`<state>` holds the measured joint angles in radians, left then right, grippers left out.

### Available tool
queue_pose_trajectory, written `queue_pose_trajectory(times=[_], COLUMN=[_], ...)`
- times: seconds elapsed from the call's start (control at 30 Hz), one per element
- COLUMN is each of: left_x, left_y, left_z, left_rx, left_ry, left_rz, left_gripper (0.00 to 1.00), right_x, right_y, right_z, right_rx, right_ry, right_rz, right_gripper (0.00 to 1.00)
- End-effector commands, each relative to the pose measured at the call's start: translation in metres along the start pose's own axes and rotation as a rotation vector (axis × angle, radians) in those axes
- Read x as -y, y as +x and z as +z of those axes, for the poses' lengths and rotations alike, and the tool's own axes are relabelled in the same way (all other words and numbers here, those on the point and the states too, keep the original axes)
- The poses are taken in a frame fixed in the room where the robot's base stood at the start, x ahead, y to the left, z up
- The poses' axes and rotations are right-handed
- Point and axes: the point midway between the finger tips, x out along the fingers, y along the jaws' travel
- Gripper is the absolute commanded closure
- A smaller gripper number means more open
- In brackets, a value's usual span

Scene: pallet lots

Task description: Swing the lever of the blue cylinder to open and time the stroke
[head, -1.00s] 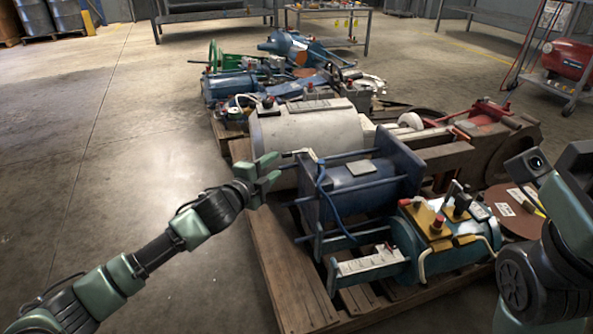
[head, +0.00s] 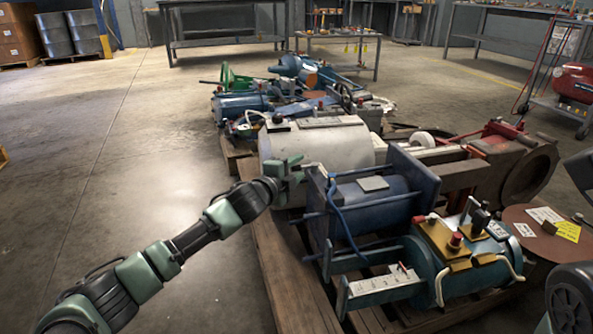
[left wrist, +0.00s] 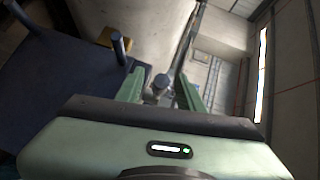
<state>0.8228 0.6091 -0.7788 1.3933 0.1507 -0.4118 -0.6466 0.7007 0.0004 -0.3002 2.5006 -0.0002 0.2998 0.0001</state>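The blue cylinder (head: 375,200) lies between square blue end plates with tie rods, in the front half of the machine row; a blue plate and post also show at left in the left wrist view (left wrist: 70,90). My left gripper (head: 292,170) is at the upper left corner of its near end plate. In the left wrist view my left fingers (left wrist: 160,92) stand apart, with a grey rounded metal piece (left wrist: 161,82) and a rod (left wrist: 184,45) showing between or beyond them. I cannot tell whether this is the lever or whether the fingers touch it. My right gripper is out of view.
A pale grey cylinder (head: 325,145) lies behind. The concrete floor at left (head: 130,150) is clear.

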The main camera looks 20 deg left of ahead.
Motion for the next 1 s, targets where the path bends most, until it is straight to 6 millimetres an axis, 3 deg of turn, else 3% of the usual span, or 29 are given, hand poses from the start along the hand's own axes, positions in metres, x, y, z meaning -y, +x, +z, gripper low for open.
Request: queue_pose_trajectory(times=[0.03, 0.13, 0.17, 1.0], left_x=[-0.0001, -0.0002, -0.0002, -0.0015], left_y=[-0.0001, -0.0002, -0.0002, -0.0004], left_z=[-0.0001, -0.0001, -0.0001, 0.0000], left_rx=[0.000, 0.000, 0.000, 0.000], left_ry=[0.000, 0.000, 0.000, 0.000], left_rz=[0.000, 0.000, 0.000, 0.002], left_gripper=[0.68, 0.95, 1.00, 1.00], right_x=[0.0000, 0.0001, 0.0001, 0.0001], right_y=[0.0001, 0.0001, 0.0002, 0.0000], right_z=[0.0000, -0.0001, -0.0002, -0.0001], right_rx=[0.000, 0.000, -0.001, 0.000], right_ry=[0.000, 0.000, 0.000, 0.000], right_rz=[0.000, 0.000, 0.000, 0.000], right_gripper=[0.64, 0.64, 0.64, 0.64])
